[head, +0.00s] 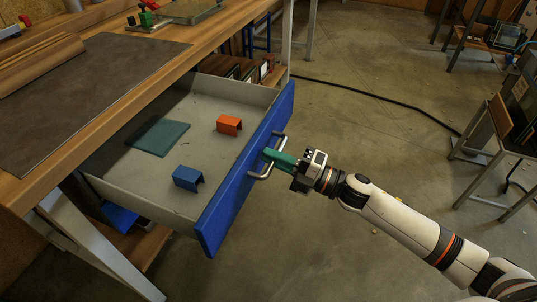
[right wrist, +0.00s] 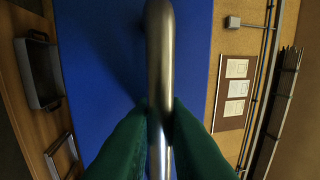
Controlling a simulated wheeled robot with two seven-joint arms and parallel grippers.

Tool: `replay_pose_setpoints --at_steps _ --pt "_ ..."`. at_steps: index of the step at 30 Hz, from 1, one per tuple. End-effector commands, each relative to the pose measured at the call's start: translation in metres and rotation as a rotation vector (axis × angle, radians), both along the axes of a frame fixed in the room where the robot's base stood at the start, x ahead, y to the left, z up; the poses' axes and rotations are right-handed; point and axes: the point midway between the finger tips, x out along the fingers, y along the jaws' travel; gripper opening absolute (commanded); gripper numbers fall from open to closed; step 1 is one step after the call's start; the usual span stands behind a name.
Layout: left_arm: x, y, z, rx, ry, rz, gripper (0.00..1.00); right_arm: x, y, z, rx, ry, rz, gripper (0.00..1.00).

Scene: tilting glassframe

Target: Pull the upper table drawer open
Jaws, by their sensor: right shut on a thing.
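The upper table drawer (head: 190,150) stands well out from under the wooden table top, with its inside in full view. It has a blue front panel (head: 243,172) with a metal bow handle (head: 281,142) on it. My right gripper (head: 275,157) is shut on the handle, its green fingers on either side of the bar. In the right wrist view the handle bar (right wrist: 160,70) runs between the green fingers (right wrist: 160,135), with the blue front behind it. My left gripper is not in view.
In the drawer lie an orange block (head: 229,125), a blue block (head: 188,178) and a dark green plate (head: 159,137). The table (head: 130,45) carries a dark mat (head: 90,85). A black cable (head: 380,97) crosses the floor. A chair (head: 500,130) stands at right.

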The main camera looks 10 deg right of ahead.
Motion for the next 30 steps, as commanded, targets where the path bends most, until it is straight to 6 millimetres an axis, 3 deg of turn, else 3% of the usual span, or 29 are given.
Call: replay_pose_setpoints --at_steps 8,9,12,23,30 --pt "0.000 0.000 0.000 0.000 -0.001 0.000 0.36 0.000 0.000 -0.001 -0.001 0.002 0.000 0.00" --pt "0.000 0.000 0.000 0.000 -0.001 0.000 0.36 0.000 0.000 -0.001 -0.001 0.002 0.000 0.17" --pt "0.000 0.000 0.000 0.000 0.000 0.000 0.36 0.000 0.000 -0.001 -0.001 0.002 0.000 0.30" --pt "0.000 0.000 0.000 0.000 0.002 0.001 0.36 -0.004 -0.005 -0.002 -0.001 0.002 -0.001 0.30" --pt "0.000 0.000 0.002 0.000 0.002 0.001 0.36 -0.028 -0.038 -0.011 -0.003 0.006 -0.001 0.30"
